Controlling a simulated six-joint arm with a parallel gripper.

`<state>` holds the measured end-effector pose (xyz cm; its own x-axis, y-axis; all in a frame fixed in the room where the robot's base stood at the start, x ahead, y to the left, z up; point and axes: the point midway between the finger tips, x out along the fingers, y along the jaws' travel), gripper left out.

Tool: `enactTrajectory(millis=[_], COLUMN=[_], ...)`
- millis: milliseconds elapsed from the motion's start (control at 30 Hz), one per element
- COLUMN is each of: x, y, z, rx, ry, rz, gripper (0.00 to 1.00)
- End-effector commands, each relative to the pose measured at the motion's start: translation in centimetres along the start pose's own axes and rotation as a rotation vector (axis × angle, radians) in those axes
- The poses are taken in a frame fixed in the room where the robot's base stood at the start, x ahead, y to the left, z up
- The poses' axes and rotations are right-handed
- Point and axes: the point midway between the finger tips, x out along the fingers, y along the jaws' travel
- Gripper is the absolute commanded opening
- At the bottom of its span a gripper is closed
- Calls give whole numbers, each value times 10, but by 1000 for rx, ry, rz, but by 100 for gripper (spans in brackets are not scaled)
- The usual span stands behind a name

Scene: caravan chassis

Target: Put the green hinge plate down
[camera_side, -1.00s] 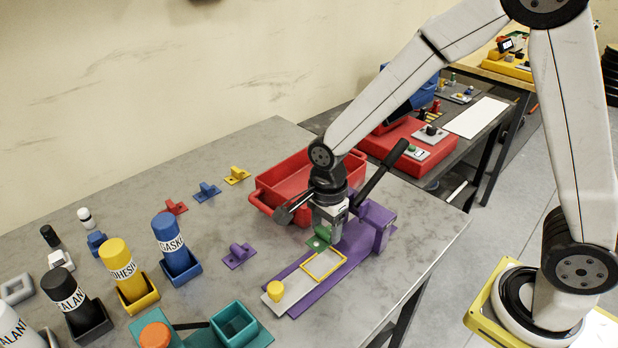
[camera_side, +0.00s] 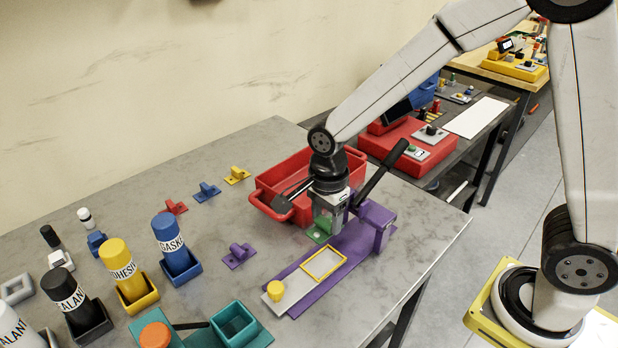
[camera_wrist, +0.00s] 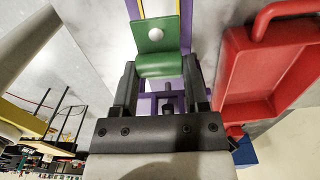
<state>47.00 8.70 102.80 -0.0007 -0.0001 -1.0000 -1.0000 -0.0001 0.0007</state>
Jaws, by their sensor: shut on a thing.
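The green hinge plate (camera_side: 318,233) is held by my gripper (camera_side: 328,224), low over the purple fixture (camera_side: 322,287) on the grey table. In the wrist view the plate (camera_wrist: 156,38) shows a flat leaf with a pale round spot and a rounded barrel. My gripper (camera_wrist: 160,75) is shut on the barrel, with a dark finger on each side. The side view does not show clearly whether the plate touches anything beneath it. The purple fixture has a dark lever, a yellow square outline (camera_side: 324,263) and a pale slide with a yellow knob (camera_side: 275,291).
A red bin (camera_side: 268,196) stands close behind my gripper. Red, blue, yellow and purple hinge plates (camera_side: 239,256) lie on the table to the left. Upright bottles in holders (camera_side: 181,264) and a teal fixture (camera_side: 236,322) are at the front left.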

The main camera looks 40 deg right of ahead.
Motion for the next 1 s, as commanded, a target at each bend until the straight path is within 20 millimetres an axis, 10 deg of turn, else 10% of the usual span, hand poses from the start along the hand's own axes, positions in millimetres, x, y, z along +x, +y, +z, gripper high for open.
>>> enactTrajectory(millis=[567,1000], x=[-51,-52], y=[0,-46], z=[0,-21], rx=[0,-13], ry=[-1,0], rz=[-4,0], gripper=[0,0])
